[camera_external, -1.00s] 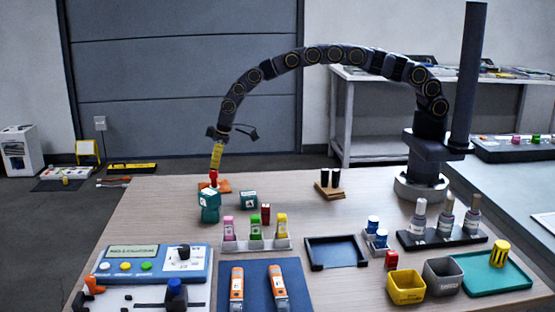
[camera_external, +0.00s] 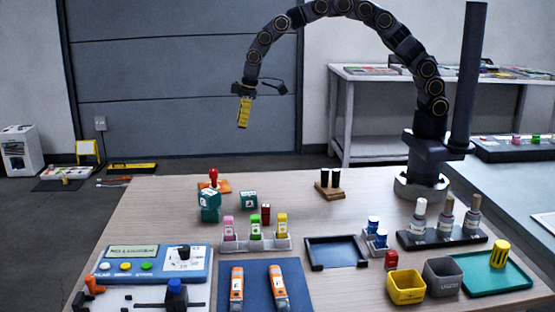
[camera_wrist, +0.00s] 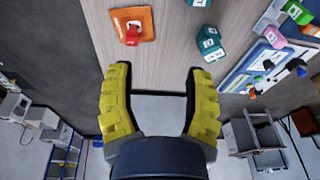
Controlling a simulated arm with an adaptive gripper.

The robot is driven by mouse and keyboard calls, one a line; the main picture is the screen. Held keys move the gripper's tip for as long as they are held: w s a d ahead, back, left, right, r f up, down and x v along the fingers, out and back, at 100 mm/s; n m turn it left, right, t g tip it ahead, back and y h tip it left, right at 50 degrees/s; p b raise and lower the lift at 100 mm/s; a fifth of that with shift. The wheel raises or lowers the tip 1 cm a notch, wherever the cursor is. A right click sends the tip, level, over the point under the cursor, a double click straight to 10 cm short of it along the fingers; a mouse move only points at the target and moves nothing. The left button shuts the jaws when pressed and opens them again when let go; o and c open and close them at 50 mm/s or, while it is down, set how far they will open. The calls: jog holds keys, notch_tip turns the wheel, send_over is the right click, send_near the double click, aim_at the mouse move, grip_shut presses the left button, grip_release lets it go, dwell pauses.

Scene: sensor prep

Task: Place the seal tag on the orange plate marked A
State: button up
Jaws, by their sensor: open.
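The orange plate (camera_external: 224,186) lies at the far left part of the table, partly hidden behind teal blocks; the wrist view shows it at the top (camera_wrist: 146,17). Its lettering is too small to read surely. A red piece with a rounded top, seemingly the seal tag (camera_external: 213,176), stands upright there; in the wrist view the red piece (camera_wrist: 132,36) sits on the plate near its edge. My gripper (camera_external: 242,127) is raised above and beyond the table's far edge, apart from the tag. Its yellow fingers (camera_wrist: 160,80) are open with nothing between them.
A rack of coloured bottles (camera_external: 256,244) and a small red block (camera_external: 266,213) are nearer. The table between plate and wooden stand (camera_external: 330,193) is mostly clear.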

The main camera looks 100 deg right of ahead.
jog(key=s+a+r+g, duration=0.15)
jog(key=s+r, duration=0.25)
jog(key=s, duration=0.6)
jog(key=s+a+r+g, duration=0.1)
jog(key=s+a+r, duration=0.15)
jog(key=s, duration=0.65)
jog(key=s+a+r+g, duration=0.1)
jog(key=s+r, duration=0.3)
jog(key=s, duration=1.8)
jog(key=shift+s+d+f+g+h, duration=0.2)
jog(key=shift+f+g+h, duration=0.1)
jog(key=shift+g, duration=0.15)
